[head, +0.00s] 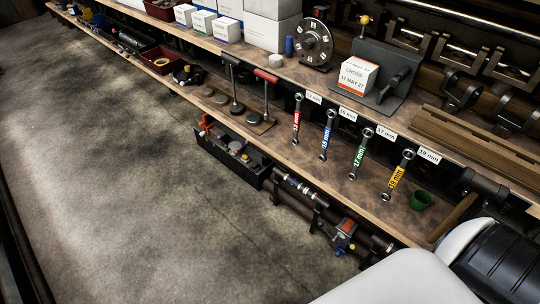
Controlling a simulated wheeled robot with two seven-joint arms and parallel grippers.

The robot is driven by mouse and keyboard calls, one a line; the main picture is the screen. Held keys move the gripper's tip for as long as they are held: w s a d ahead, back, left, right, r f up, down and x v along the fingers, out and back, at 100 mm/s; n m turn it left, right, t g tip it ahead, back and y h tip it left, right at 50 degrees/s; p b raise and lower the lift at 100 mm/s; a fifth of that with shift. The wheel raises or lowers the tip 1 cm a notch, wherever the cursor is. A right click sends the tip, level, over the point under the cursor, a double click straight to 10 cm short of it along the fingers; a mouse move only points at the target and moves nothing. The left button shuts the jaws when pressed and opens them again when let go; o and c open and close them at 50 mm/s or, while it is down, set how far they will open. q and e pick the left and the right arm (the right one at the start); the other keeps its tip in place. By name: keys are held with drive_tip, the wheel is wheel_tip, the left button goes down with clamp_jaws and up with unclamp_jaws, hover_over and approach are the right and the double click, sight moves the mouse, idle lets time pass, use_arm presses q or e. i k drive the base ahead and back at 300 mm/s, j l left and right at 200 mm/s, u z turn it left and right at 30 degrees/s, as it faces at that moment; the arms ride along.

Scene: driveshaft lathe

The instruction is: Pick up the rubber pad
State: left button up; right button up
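I cannot tell for sure which thing is the rubber pad. Part of my white and black arm shows at the lower right, over the near end of the shelf. Neither of my grippers is in view.
Several labelled wrenches (328,136) hang along the shelf. A black bin (232,155) and shafts (318,200) sit below the shelf edge. Boxes (272,30) stand behind. The concrete floor (130,180) at left is clear.

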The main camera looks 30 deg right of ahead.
sight(255, 167)
drive_tip(key=i+z, duration=0.3)
drive_tip(key=z, duration=0.15)
drive_tip(key=i+j+z, duration=0.15)
drive_tip(key=i+z, duration=0.25)
drive_tip(key=i+j+z, duration=0.15)
drive_tip(key=z, duration=0.3)
drive_tip(key=i+j+z, duration=0.2)
drive_tip(key=j+z, duration=0.2)
drive_tip(key=i+j+z, duration=0.15)
drive_tip(key=j+z, duration=0.15)
drive_tip(key=z, duration=0.15)
